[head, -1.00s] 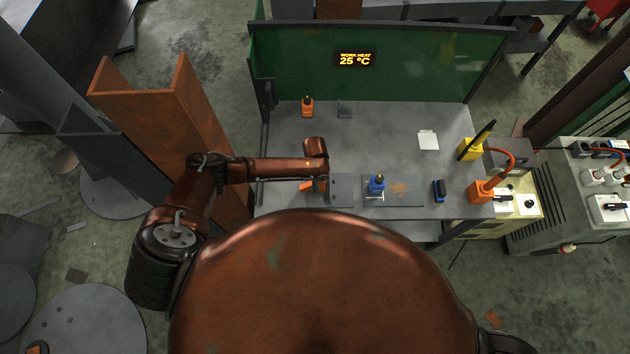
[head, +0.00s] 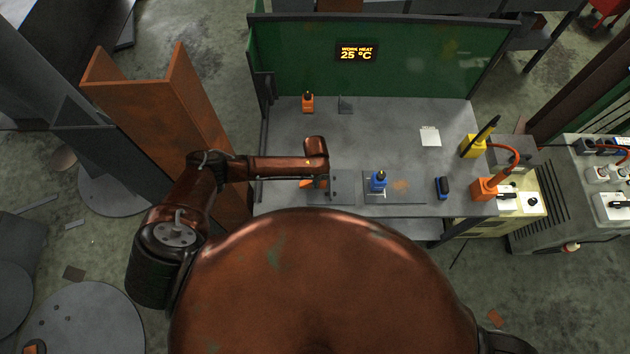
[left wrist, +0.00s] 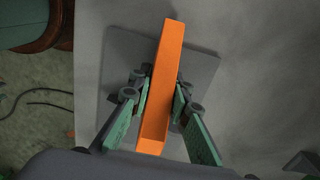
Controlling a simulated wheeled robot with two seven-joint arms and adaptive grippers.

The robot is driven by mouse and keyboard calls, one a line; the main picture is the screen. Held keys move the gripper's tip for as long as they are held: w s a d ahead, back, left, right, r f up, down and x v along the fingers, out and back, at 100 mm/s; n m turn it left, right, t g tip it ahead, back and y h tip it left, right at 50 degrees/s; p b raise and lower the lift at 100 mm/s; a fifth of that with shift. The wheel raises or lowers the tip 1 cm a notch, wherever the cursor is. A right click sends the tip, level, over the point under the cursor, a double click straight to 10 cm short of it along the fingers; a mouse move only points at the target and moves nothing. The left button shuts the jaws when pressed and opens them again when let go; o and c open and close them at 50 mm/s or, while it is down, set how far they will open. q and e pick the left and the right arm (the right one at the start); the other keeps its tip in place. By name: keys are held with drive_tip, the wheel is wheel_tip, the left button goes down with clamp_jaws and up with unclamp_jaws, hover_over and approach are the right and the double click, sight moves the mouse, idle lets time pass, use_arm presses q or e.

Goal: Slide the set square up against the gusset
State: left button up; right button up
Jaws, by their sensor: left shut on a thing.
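My left gripper (left wrist: 158,98) is shut on an orange bar-like piece (left wrist: 164,75), which I take to be the set square. In the left wrist view the piece stands between the fingers, over a grey plate (left wrist: 199,67). I cannot tell whether it touches the plate. In the head view the orange piece (head: 307,184) shows partly below my left wrist, beside a dark plate with holes (head: 344,188). A small dark three-cornered piece (head: 345,104) stands at the back of the bench and may be the gusset. My right gripper is not in view.
An orange block with a black top (head: 307,102) stands at the back left. A blue device (head: 378,180) stands on a flat plate at the front. A blue-black block (head: 441,187), a yellow holder (head: 472,146) and an orange holder (head: 484,190) are to the right. The bench middle is clear.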

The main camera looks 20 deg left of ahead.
use_arm(q)
clamp_jaws()
drive_tip(key=shift+d, duration=0.2)
drive_tip(key=shift+w+d, duration=0.15)
drive_tip(key=shift+d, duration=0.5)
idle(0.9)
drive_tip(key=o, duration=0.8)
unclamp_jaws()
